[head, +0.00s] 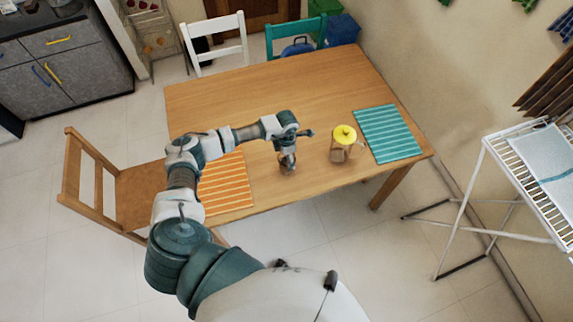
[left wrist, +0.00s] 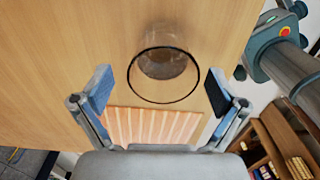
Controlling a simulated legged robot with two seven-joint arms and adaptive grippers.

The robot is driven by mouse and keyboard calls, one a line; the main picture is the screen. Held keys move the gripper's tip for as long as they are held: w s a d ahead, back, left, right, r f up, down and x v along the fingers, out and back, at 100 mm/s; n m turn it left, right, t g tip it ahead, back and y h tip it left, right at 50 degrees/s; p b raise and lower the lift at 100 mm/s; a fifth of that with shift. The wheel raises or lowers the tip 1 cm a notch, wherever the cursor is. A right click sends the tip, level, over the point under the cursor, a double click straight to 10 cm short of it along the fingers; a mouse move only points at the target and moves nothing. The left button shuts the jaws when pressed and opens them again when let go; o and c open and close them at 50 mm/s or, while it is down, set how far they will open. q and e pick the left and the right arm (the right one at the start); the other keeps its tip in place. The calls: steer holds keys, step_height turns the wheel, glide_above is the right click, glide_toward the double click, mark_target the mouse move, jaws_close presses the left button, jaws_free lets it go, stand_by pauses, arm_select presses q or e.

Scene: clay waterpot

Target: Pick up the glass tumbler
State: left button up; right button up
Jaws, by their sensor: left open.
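The glass tumbler (left wrist: 164,68) is clear with a dark rim and stands on the wooden table in the left wrist view. My left gripper (left wrist: 160,84) is open, with one finger on each side of the tumbler's rim in that picture. I see no contact between the fingers and the glass. In the head view my left gripper (head: 287,166) points down over the near middle of the table. The tumbler cannot be made out clearly there, around the gripper. My right gripper is in neither view.
On the wooden table (head: 230,105), a brown vessel with a yellow top (head: 343,136) stands right of the gripper. A teal striped mat (head: 388,134) lies at the right, an orange striped mat (head: 224,184) at the left. Chairs stand at the left (head: 88,180) and back (head: 216,44). The table's far part is clear.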

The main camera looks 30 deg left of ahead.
arm_select(q)
step_height(320, 180, down, 4)
steer(key=shift+d+f, duration=0.1)
steer(key=shift+f, duration=0.05)
steer(key=c, duration=1.6)
steer(key=shift+o, duration=0.2)
steer(key=shift+r, duration=1.85)
steer(key=s+d+r+b, duration=0.1)
steer(key=s+d, duration=0.8)
steer(key=s, duration=0.4)
steer(key=shift+r+b, duration=0.2)
steer(key=shift+b, duration=0.1)
steer(key=shift+s, duration=0.1)
